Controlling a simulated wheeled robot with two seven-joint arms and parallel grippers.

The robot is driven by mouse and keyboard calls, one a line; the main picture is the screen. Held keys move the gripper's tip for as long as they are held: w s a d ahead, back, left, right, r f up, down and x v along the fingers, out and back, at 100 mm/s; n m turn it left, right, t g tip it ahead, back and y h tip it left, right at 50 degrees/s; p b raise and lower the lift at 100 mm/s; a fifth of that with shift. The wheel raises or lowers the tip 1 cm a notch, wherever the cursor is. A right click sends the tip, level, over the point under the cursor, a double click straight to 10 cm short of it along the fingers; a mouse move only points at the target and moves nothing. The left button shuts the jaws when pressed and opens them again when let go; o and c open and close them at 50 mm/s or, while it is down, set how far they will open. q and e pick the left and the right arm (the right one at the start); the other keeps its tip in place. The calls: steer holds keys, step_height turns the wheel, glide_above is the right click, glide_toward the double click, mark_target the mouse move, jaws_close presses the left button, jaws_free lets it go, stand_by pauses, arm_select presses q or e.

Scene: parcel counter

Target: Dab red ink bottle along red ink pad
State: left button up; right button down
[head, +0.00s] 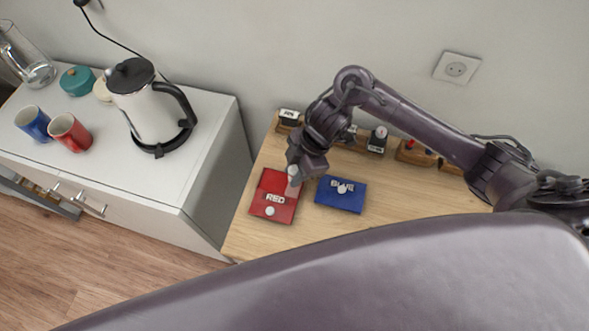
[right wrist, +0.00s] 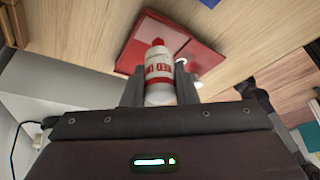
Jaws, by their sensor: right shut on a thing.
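The red ink pad (head: 272,203) lies on the wooden counter, marked RED, with a white knob near its front edge. It also shows in the right wrist view (right wrist: 138,47), just beyond the bottle. My right gripper (head: 294,180) is over the pad's back right part. It is shut on the red ink bottle (right wrist: 160,78), a white bottle with red lettering and a red tip. The tip points toward the pad; I cannot tell whether it touches. The bottle is mostly hidden by the gripper in the head view. My left gripper is not in view.
A blue ink pad (head: 341,195) lies right of the red one. Wooden holders with stamps (head: 376,140) line the back wall. A white cabinet (head: 205,165) at left carries a kettle (head: 148,108) and mugs (head: 70,132). The counter's front left is bare.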

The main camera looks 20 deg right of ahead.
steer(key=shift+f, duration=0.4)
steer(key=shift+s, duration=0.1)
stand_by(2.2)
steer(key=shift+r+p, duration=1.55)
steer(key=shift+p, duration=0.3)
step_height(320, 180, up, 4)
steer(key=p, duration=0.4)
